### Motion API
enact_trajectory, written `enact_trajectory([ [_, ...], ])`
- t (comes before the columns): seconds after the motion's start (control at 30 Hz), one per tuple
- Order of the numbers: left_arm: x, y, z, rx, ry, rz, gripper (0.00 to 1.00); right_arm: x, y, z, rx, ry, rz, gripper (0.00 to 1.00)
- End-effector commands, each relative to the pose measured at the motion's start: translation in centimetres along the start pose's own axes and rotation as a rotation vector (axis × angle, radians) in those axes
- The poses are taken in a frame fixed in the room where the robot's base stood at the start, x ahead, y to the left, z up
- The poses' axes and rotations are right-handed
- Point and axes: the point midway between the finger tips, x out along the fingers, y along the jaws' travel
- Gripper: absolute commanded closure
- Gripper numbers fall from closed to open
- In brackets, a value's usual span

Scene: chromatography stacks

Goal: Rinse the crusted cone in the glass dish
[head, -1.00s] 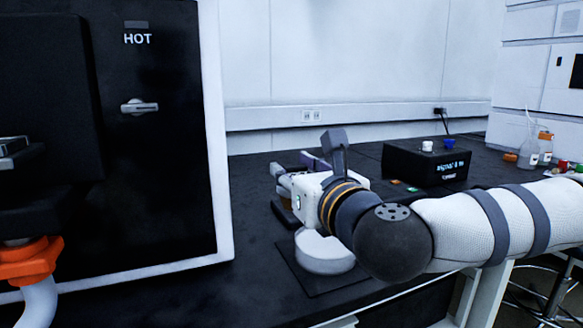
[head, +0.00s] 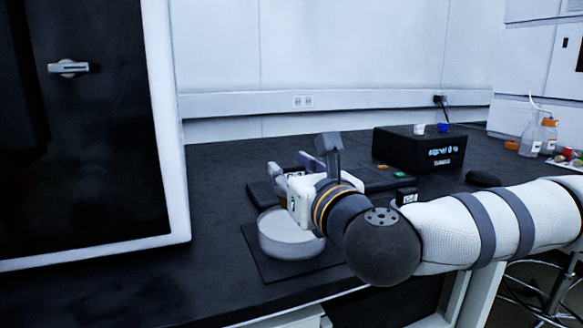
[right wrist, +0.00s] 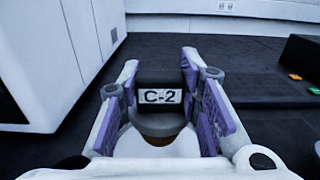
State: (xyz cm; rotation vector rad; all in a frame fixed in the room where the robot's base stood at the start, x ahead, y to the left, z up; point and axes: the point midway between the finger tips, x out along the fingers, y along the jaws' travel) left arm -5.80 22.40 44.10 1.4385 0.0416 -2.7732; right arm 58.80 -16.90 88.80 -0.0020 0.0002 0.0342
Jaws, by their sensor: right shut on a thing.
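The round, pale glass dish (head: 284,242) stands on a dark square mat (head: 262,262) near the table's front edge. My right gripper (head: 287,174) is above and just behind the dish in the head view, its wrist covering part of the dish. In the right wrist view, its purple-padded fingers (right wrist: 160,75) are closed around a grey-rimmed piece (right wrist: 158,126), which looks like the cone, with brownish material showing at its middle. A "C-2" label (right wrist: 160,96) shows between the fingers. The head view hides the held piece. My left gripper is out of view.
A black cabinet (head: 90,170) with a pale frame borders the left. A black box (head: 418,150) with a white cup (head: 419,129) and a blue cup (head: 442,127) stands at the back right. Glass flasks (head: 531,138) stand farther right. The table left of the dish is clear.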

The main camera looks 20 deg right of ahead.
Motion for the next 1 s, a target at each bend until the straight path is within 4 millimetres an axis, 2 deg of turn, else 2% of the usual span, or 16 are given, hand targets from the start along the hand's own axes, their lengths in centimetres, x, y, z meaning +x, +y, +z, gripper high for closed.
enact_trajectory([
  [0.03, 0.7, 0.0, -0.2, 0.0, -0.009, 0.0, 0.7, 0.1, 0.0, -1.0, 0.0, 0.003, 0.001, 1.0],
  [0.5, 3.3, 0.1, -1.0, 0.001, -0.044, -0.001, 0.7, 0.1, 0.0, -5.7, 0.0, 0.001, 0.0, 1.0],
  [1.0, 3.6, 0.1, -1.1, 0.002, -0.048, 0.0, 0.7, 0.0, 0.0, -6.1, 0.001, -0.002, 0.0, 1.0],
])
